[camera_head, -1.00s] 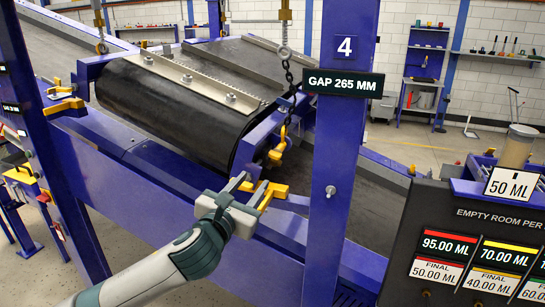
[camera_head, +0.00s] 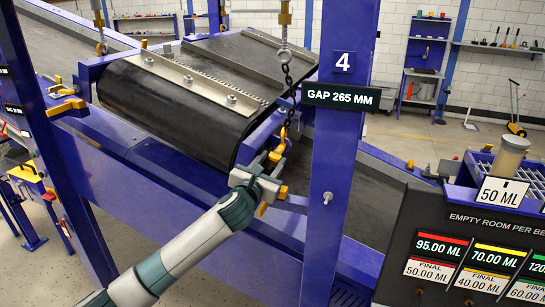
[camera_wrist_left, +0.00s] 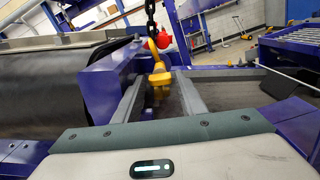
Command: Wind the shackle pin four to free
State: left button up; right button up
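The yellow shackle (camera_head: 279,151) hangs at the lower end of a dark chain (camera_head: 291,95) beside the post marked 4 (camera_head: 337,190). In the left wrist view the yellow shackle piece (camera_wrist_left: 158,78) shows between and just beyond the fingertips, with a red part (camera_wrist_left: 164,39) above it. My left gripper (camera_head: 268,165) is at the shackle. Its two fingers (camera_wrist_left: 160,82) stand apart, one on each side of the yellow piece. I cannot tell whether they touch it. The pin is partly hidden by the gripper. My right gripper is in neither view.
The black magnet belt (camera_head: 180,105) lies left of the shackle. The blue post and the gap sign (camera_head: 341,96) stand close on the right.

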pick_arm(q)
jog(key=shift+w+d, duration=0.2)
jog(key=shift+w, duration=0.4)
jog(key=c, duration=0.8)
jog(key=shift+n, duration=0.7)
jog(key=o, duration=0.8)
